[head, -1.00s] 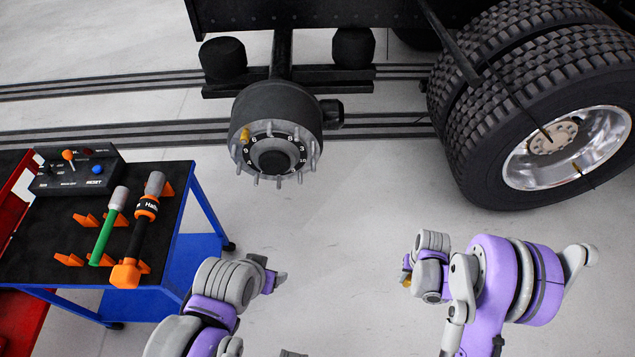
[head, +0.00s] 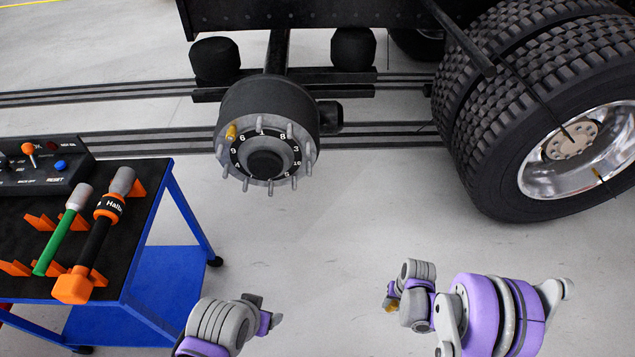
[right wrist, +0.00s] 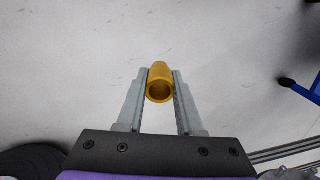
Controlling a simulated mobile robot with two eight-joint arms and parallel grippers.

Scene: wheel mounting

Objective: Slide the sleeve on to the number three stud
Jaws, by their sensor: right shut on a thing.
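The wheel hub (head: 270,125) has a ring of studs and a numbered dark ring. The number three stud (head: 308,149) is on the hub's right side, beside the printed 3, and looks bare. One gold sleeve (head: 231,131) sits on a stud at the upper left, near the 6. My right gripper (head: 390,300) is shut on another gold sleeve (right wrist: 160,84), held between its fingertips with the open end facing the wrist camera. It is well below and right of the hub. My left gripper (head: 265,308) is below the hub; its jaw opening is unclear.
A blue-framed table (head: 150,200) at left carries a control box (head: 45,155), a green-handled tool (head: 62,230) and a black and orange tool (head: 95,235). Large dual tyres (head: 540,110) stand at right. Floor between hub and grippers is clear.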

